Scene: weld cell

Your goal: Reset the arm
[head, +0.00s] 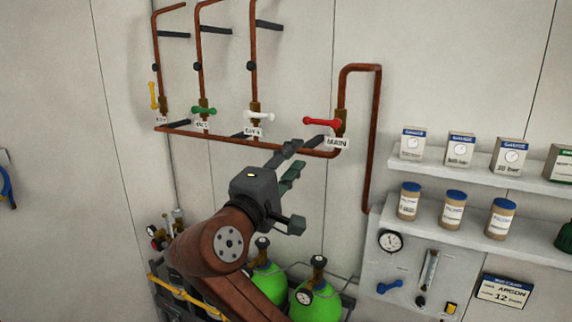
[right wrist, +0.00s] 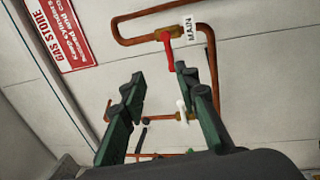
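My right gripper (head: 290,165) is in front of the copper pipe manifold, just below and left of the red handle (head: 321,121) at the MAIN label. In the right wrist view its two fingers (right wrist: 157,100) are spread apart with nothing between them. The red handle (right wrist: 166,50) shows there beyond the fingertips, apart from them. In the head view the red handle lies sideways, as do the green handle (head: 204,111) and the white handle (head: 262,115). The yellow handle (head: 153,95) stands upright. My left gripper is not in view.
Copper pipes (head: 230,139) run along the wall. Green cylinders (head: 316,302) stand below my right arm. At right, an upper shelf (head: 470,171) holds several boxes, with jars below it and a gauge panel (head: 405,269). A red gas sign (right wrist: 66,32) shows in the wrist view.

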